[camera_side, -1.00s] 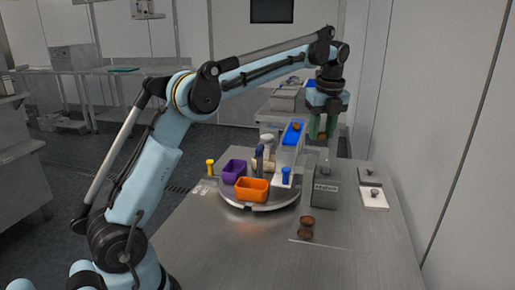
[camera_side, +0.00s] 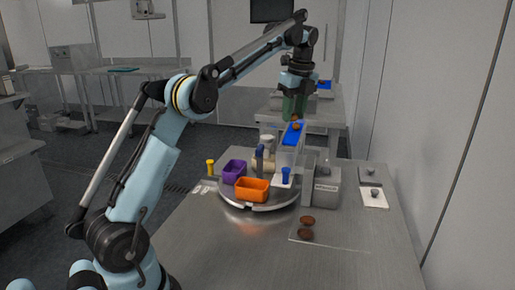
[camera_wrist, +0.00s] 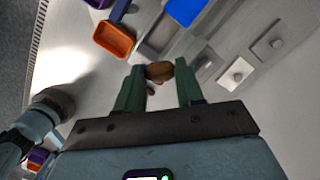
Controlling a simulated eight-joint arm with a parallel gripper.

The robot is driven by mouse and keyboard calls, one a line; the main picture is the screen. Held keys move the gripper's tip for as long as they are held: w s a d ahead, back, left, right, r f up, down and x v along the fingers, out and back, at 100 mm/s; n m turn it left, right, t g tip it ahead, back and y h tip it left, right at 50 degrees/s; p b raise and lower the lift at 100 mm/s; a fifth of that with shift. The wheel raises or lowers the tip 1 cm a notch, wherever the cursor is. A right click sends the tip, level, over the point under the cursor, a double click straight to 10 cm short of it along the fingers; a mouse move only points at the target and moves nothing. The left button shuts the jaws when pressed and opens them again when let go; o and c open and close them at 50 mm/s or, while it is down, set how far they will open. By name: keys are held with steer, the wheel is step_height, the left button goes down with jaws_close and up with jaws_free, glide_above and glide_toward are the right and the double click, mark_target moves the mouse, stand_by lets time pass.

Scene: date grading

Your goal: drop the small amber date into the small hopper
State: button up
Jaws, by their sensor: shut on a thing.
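My gripper (camera_side: 294,110) is shut on a brown-amber date (camera_wrist: 159,71), held between its green fingers in the wrist view. In the side view my gripper is in the air, just above the blue-topped chute in the picture, and the held date (camera_side: 295,117) shows small at the fingertips. An orange bin (camera_side: 252,196) and a purple bin (camera_side: 234,165) stand on the round turntable (camera_side: 233,200); the orange bin (camera_wrist: 105,49) also shows in the wrist view. I cannot tell which container is the small hopper.
Another date (camera_side: 296,127) lies on the blue chute surface (camera_side: 291,138). Two darker dates (camera_side: 307,220) lie at the front of the table. A grey box (camera_side: 326,187) and knobbed plates (camera_side: 373,197) stand at the right. The table's front left is clear.

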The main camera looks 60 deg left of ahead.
steer(key=shift+f, duration=1.75)
steer(key=o, duration=0.8)
steer(key=shift+o, duration=0.2)
steer(key=shift+r, duration=0.6)
step_height(320, 180, up, 3)
steer(key=shift+f, duration=0.1)
steer(key=s+d+r, duration=0.1)
steer(key=d+r, duration=0.6)
steer(key=d, duration=0.4)
steer(key=shift+s+d, duration=0.3)
steer(key=shift+s, duration=0.1)
